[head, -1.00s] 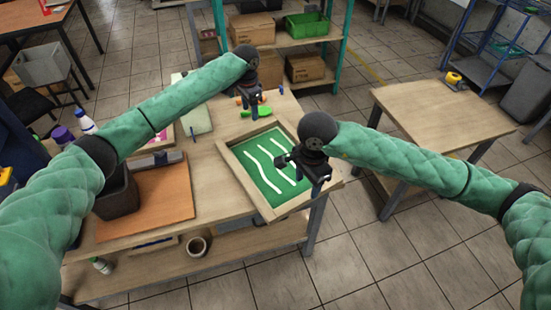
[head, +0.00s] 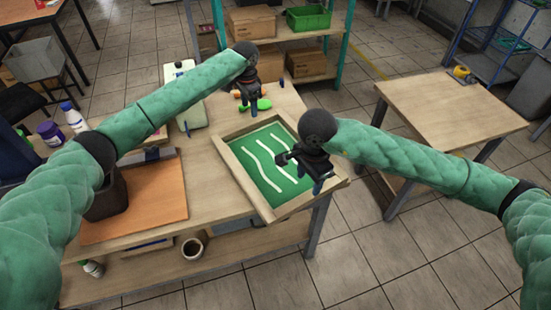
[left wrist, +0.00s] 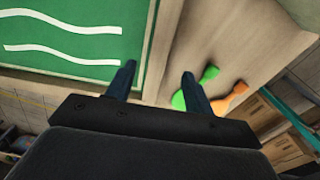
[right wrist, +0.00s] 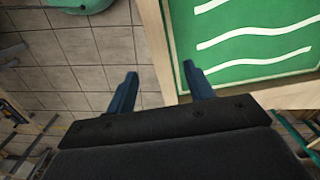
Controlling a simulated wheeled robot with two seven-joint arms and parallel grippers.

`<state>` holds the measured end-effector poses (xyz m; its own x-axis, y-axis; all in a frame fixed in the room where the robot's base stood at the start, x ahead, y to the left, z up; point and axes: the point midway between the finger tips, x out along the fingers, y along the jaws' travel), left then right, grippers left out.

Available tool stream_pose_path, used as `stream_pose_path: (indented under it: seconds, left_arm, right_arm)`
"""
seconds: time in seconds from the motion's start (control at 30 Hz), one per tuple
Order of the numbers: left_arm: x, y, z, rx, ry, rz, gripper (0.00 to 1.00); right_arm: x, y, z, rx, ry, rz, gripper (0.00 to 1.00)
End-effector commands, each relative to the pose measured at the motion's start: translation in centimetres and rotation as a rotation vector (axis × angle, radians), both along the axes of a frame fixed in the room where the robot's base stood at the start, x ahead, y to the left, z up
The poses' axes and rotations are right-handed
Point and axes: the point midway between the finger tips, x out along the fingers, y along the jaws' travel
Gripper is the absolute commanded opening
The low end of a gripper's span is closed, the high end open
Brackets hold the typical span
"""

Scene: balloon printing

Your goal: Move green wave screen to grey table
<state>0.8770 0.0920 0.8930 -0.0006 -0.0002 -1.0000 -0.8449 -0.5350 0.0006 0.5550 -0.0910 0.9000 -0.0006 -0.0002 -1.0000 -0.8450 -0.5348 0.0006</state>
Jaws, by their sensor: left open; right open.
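The green wave screen (head: 268,166) is a wooden frame with a green panel and white wavy lines. It lies on the near wooden table, at its right edge. My left gripper (head: 251,108) is open at the frame's far side. In the left wrist view, the frame's wooden rim (left wrist: 161,45) shows between the open fingers (left wrist: 156,74). My right gripper (head: 300,173) is open over the frame's right side. In the right wrist view, the rim (right wrist: 153,35) lies between the open fingers (right wrist: 160,72). Neither gripper is closed on it.
A separate table (head: 455,112) with a tan top and grey legs stands at the right, with a yellow tape roll (head: 462,73) on it. Floor lies between the tables. Green (head: 262,104) and orange tools lie beyond the frame. An orange board (head: 150,205) lies at left.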

Motion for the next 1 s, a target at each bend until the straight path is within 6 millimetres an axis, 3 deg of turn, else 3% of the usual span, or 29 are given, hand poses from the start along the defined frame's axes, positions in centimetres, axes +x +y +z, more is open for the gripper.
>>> stream_pose_path:
  seconds: [0.53, 1.0]
  left_arm:
    - [-0.1, 0.0, -6.5, 0.0, 0.001, 0.001, 0.53]
    - [0.0, 0.0, -7.6, 0.0, 0.0, 0.0, 0.53]
  right_arm:
    - [-0.1, 0.0, -6.5, 0.0, 0.002, 0.0, 0.53]
    - [0.0, 0.0, -7.6, 0.0, 0.0, 0.0, 0.53]
